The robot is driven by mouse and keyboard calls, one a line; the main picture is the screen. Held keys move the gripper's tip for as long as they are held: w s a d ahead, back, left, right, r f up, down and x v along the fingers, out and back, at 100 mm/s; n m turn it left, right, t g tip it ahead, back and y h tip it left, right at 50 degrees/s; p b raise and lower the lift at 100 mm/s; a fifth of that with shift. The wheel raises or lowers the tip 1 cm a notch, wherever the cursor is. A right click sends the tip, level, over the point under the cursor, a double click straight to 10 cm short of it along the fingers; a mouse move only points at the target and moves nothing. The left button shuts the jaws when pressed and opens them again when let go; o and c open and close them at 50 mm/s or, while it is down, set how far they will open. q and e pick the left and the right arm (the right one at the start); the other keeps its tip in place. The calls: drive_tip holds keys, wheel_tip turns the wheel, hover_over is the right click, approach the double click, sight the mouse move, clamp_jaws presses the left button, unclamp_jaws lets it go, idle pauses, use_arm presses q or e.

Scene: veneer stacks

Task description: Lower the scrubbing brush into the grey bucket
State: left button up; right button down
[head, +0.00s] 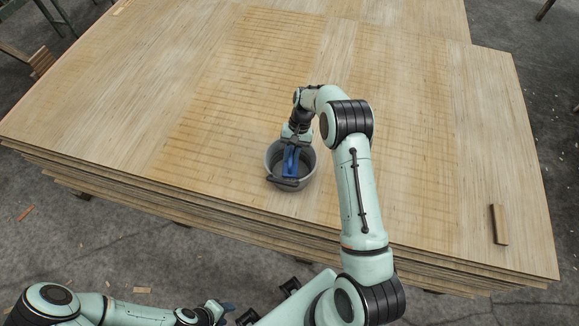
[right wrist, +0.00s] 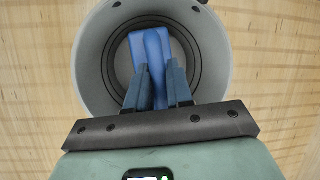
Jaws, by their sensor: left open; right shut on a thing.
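The grey bucket (head: 309,177) stands upright on the veneer stack, and its rim also shows in the right wrist view (right wrist: 92,62). The blue scrubbing brush (head: 291,160) is in my right gripper (head: 292,143). In the right wrist view the fingers (right wrist: 158,85) are shut on the brush (right wrist: 150,50), which lies within the outline of the bucket's opening. How far the brush's lower end is from the bucket floor cannot be told. My left gripper (head: 228,310) is low at the bottom edge of the head view, away from the bucket, small and partly cut off.
The veneer stack (head: 210,90) is broad and mostly bare around the bucket. A small wood block (head: 499,224) lies near its right front corner. Wood scraps (head: 142,290) lie on the grey floor in front.

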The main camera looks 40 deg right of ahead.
use_arm(q)
drive_tip(key=shift+s+f+b, duration=0.65)
drive_tip(key=shift+f+b, duration=0.15)
drive_tip(key=shift+f, duration=0.2)
use_arm(e)
drive_tip(key=shift+f, duration=2.5)
idle(0.3)
drive_tip(key=c, duration=0.9)
unclamp_jaws()
use_arm(q)
drive_tip(key=shift+w+r+p, duration=0.5)
drive_tip(key=shift+r+p, duration=0.15)
drive_tip(key=shift+r, duration=0.1)
use_arm(e)
drive_tip(key=v, duration=1.3)
drive_tip(key=shift+r, duration=0.2)
use_arm(q)
drive_tip(key=shift+s, duration=0.15)
use_arm(e)
drive_tip(key=shift+s, duration=0.1)
